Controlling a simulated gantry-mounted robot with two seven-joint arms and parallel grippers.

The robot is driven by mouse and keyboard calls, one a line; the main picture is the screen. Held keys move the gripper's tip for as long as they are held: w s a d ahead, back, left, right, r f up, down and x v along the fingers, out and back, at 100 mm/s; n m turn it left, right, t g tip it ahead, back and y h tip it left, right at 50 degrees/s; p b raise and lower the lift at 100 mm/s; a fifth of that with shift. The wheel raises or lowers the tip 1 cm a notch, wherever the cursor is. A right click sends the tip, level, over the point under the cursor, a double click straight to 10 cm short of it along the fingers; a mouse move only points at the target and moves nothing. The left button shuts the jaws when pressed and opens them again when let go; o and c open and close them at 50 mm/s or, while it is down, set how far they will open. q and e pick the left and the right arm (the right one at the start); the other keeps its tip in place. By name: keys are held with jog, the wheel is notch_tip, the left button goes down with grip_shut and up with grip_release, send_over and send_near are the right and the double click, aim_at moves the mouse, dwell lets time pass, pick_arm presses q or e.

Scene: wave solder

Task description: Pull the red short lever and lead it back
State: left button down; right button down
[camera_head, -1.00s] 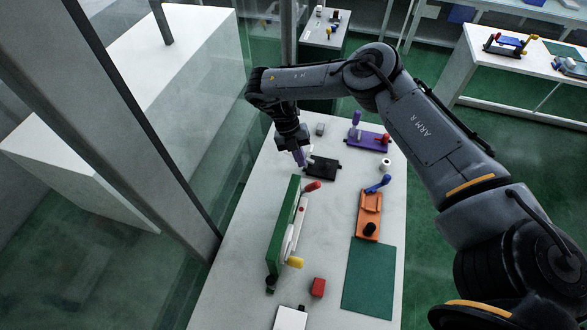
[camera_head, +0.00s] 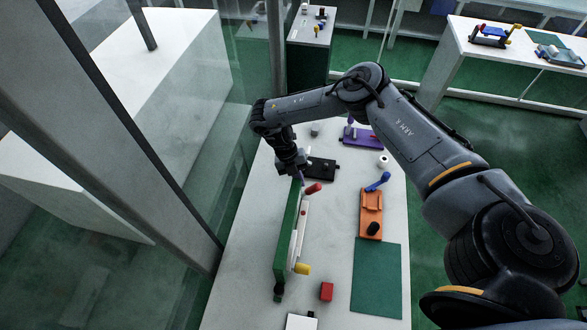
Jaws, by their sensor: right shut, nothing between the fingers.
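The red short lever (camera_head: 313,188) sticks out to the right at the far end of an upright green panel (camera_head: 287,235) on the table. A white bar (camera_head: 299,232) runs along the panel's right side, with a yellow handle (camera_head: 302,269) at its near end. My right gripper (camera_head: 298,179) points down beside the lever, just to its left and beyond it, near the panel's far end. It is shut and empty. I cannot tell whether it touches the lever or panel. My left gripper is not in view.
A black box (camera_head: 321,169) and a purple fixture (camera_head: 360,138) stand farther back. An orange fixture (camera_head: 370,212) with a blue lever (camera_head: 378,182) is at right. A red block (camera_head: 326,292) and green mat (camera_head: 376,277) lie nearer. A glass wall stands left.

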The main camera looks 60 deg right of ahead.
aim_at(314, 186)
jog(key=shift+s+d+f, duration=0.8)
jog(key=shift+s+d, duration=0.15)
jog(key=shift+s, duration=0.05)
jog(key=p, duration=0.1)
jog(key=s+p, duration=0.1)
jog(key=p, duration=0.1)
jog(key=shift+s+d+f+t, duration=0.1)
jog(key=shift+s+d+t, duration=0.1)
jog(key=shift+d+t, duration=0.2)
jog(key=shift+s+d+f, duration=0.1)
jog(key=shift+s+f, duration=0.05)
jog(key=shift+f, duration=0.05)
jog(key=shift+f+t, duration=0.15)
jog(key=shift+t, duration=0.15)
